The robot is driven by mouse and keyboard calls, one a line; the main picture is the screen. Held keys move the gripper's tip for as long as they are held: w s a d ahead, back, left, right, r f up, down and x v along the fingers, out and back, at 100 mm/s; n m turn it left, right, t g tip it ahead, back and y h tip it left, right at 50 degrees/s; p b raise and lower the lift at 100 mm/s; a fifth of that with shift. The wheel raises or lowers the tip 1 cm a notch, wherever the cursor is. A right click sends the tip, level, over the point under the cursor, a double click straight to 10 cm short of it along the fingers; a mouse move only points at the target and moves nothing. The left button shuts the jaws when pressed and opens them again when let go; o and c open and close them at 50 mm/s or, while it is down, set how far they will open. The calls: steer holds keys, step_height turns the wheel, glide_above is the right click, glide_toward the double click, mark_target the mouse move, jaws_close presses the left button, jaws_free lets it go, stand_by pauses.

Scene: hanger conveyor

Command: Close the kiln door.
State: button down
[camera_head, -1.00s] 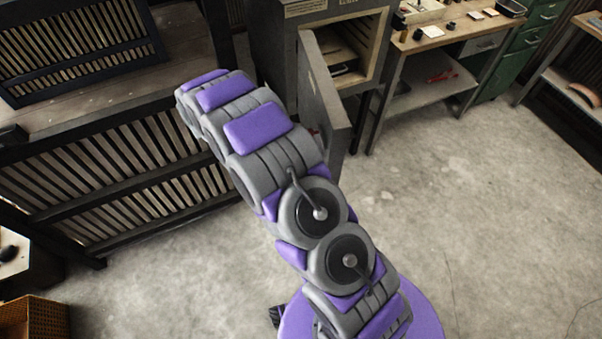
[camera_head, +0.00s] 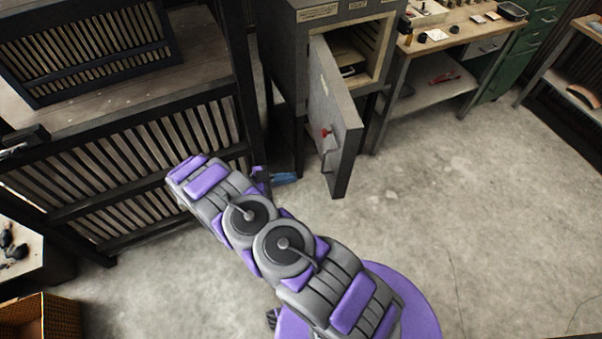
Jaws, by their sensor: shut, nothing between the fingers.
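The kiln (camera_head: 276,42) stands at the back centre, a grey box on legs with a pale lined chamber. Its grey door (camera_head: 335,107) is hinged at the chamber's left side and stands wide open toward me. A red-knobbed handle (camera_head: 327,133) is on the door's visible face. My arm reaches up and left from my purple base. The end of my gripper (camera_head: 262,178) seems to show as a small purple part behind the arm, left of the door and apart from it. It is shut and empty; most of it is hidden.
A slatted dark wood structure (camera_head: 150,150) fills the left. A workbench (camera_head: 455,38) with small items stands right of the kiln, beside green drawers (camera_head: 540,35). A small blue thing (camera_head: 285,178) lies left of the door's foot. The floor (camera_head: 450,190) at right is clear.

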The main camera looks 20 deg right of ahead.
mark_target(337, 169)
steer(key=b+x, duration=0.2)
steer(key=x, duration=1.1)
steer(key=shift+d, duration=0.25)
steer(key=shift+a, duration=0.45)
steer(key=shift+d, duration=0.1)
